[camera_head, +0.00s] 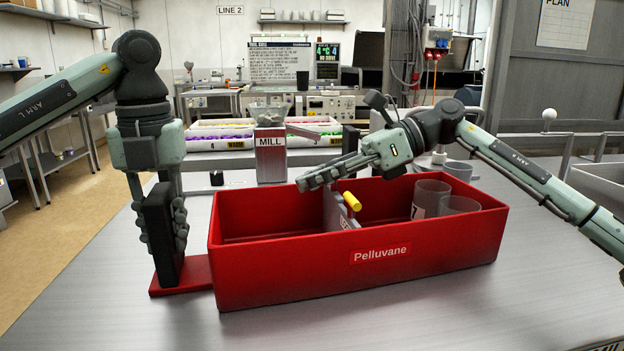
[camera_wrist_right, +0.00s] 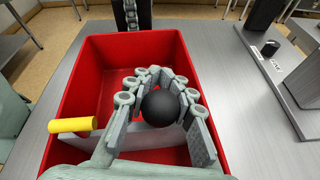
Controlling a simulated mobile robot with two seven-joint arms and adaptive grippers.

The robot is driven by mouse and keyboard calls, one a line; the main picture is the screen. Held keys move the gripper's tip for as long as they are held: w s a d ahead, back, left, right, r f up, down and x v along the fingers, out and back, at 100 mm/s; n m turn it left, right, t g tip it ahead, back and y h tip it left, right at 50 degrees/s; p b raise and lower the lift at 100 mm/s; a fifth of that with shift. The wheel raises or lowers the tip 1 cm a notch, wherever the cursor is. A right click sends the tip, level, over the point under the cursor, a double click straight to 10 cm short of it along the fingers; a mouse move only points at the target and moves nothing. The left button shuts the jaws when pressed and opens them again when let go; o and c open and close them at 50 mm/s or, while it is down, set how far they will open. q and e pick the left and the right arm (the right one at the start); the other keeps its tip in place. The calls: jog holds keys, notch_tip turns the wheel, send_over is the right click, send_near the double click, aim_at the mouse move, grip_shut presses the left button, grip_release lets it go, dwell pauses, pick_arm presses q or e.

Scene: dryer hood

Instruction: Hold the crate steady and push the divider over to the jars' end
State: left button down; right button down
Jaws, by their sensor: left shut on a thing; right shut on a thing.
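The red crate (camera_head: 290,278), labelled Pelluvane, stands on the metal table. Its grey divider (camera_head: 336,210) stands across it near the middle, with a yellow peg (camera_head: 351,202) on it; the peg also shows in the right wrist view (camera_wrist_right: 72,125). Clear jars (camera_head: 431,197) stand in the right end. My left gripper (camera_head: 168,225) is shut on a black upright grip (camera_head: 157,238) above the red tab at the crate's left end. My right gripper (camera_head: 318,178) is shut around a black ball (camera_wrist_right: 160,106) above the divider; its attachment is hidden.
A mill (camera_head: 271,155) stands behind the crate, with bins of coloured items (camera_head: 220,138) farther back. The crate's left compartment (camera_head: 265,220) looks empty. The table (camera_head: 420,310) is clear in front of the crate.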

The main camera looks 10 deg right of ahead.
pick_arm(q)
jog(key=shift+f, duration=0.2)
pick_arm(e)
jog(key=w+d, duration=0.1)
jog(key=d, duration=1.2)
jog(key=shift+w, duration=0.2)
jog(key=c, duration=1.3)
grip_release()
jog(key=shift+a, duration=0.1)
jog(key=v, duration=1.2)
jog(key=shift+s, duration=0.1)
pick_arm(q)
jog(key=c, duration=1.3)
grip_release()
jog(key=shift+o, duration=0.2)
jog(key=shift+r, duration=0.15)
